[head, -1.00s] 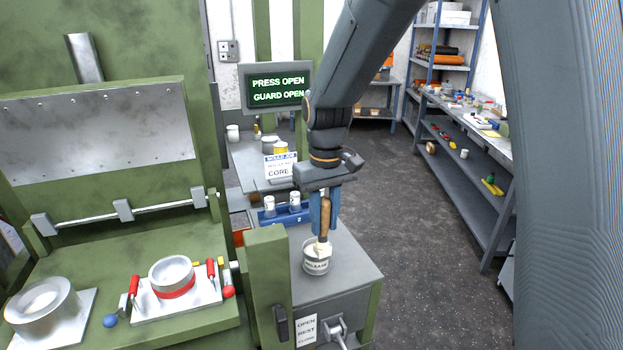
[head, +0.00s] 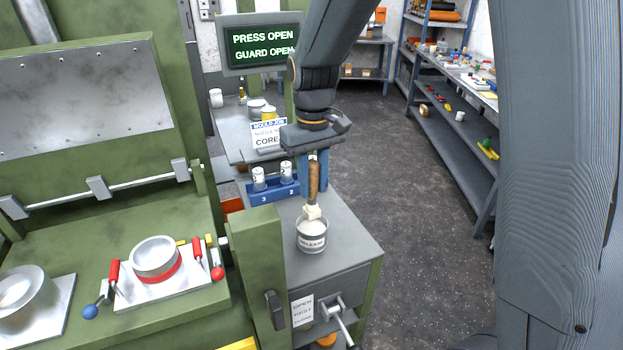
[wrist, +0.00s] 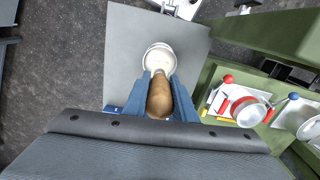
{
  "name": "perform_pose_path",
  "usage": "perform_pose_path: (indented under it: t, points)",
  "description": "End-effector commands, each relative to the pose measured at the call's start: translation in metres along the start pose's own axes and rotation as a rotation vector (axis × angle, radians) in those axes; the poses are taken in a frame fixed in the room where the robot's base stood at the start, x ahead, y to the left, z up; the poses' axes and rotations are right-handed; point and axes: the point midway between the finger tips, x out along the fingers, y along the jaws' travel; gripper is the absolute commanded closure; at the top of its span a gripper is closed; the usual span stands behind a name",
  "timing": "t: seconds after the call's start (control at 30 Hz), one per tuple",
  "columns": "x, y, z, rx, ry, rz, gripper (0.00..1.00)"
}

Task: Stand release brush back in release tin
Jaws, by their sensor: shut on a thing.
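The release brush (head: 313,183) has a brown wooden handle and pale bristles. It is upright, with its bristle end at the mouth of the release tin (head: 311,238), a small grey tin with a label. The tin stands on the grey cabinet top. My gripper (head: 314,180) is shut on the brush handle, above the tin. In the wrist view the handle (wrist: 160,98) lies between the fingers, and the tin's rim (wrist: 148,55) shows just beyond it. How deep the bristles sit in the tin I cannot tell.
The green press (head: 90,230) with a ring mould (head: 155,258) on its bed is at the left. A green post (head: 256,280) stands close beside the cabinet (head: 350,250). A blue rack (head: 272,190) with white cups is behind the tin. The floor at right is clear.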

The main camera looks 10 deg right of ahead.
Motion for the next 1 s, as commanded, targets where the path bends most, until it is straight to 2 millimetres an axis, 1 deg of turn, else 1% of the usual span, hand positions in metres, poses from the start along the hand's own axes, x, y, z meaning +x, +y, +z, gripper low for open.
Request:
perform_pose_path:
  t: [0.03,0.1,1.0]
  points:
    - [0.006,0.000,0.000,0.000,-0.001,0.000,1.00]
    - [0.011,0.000,0.000,0.000,-0.001,0.000,1.00]
    - [0.076,0.000,0.000,0.000,0.000,0.000,1.00]
